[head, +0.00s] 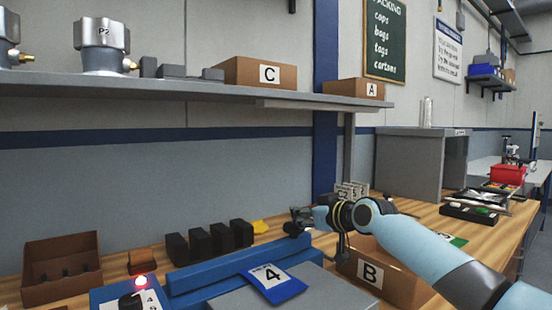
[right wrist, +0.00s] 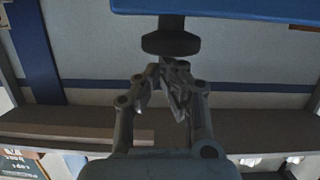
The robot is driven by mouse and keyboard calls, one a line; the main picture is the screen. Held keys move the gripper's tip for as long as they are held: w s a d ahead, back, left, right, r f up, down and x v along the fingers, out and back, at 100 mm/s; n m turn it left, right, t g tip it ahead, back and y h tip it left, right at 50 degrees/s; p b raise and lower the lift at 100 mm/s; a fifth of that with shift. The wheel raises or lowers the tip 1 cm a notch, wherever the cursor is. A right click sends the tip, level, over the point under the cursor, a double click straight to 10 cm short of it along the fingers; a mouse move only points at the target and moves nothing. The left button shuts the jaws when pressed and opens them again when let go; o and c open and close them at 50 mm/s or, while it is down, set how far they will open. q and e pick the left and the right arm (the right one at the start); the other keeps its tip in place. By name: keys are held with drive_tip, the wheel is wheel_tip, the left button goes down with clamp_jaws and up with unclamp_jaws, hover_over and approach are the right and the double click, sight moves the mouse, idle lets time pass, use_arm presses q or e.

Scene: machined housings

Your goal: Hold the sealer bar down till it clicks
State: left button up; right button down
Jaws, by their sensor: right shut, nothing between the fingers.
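The sealer has a long blue bar (head: 235,263) lying low along its blue base; whether the bar is fully down I cannot tell. A red lamp (head: 141,282) glows on its control box beside a dark dial. A blue bag marked 4 (head: 272,285) lies on the grey plate in front of the bar. My right gripper (head: 295,223) is at the bar's right end. In the right wrist view its fingers (right wrist: 172,88) are shut and empty, just below a dark knob (right wrist: 170,40) on the blue bar; contact is unclear. My left gripper is not in view.
Carton B (head: 370,272) stands under my right forearm. Several black blocks (head: 208,242) stand behind the bar, and an open brown box (head: 62,268) is at the left. A grey shelf (head: 190,93) runs above the bench with cartons and metal housings on it.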

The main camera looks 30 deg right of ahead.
drive_tip(key=shift+s+d+f, duration=0.1)
drive_tip(key=shift+s+f, duration=0.1)
drive_tip(key=shift+f, duration=0.6)
wheel_tip(320, 180, up, 6)
drive_tip(key=p, duration=0.4)
drive_tip(key=shift+w+d, duration=0.1)
drive_tip(key=v, duration=0.9)
drive_tip(key=shift+s+p, duration=0.3)
drive_tip(key=shift+p, duration=0.05)
drive_tip(key=shift+f, duration=0.1)
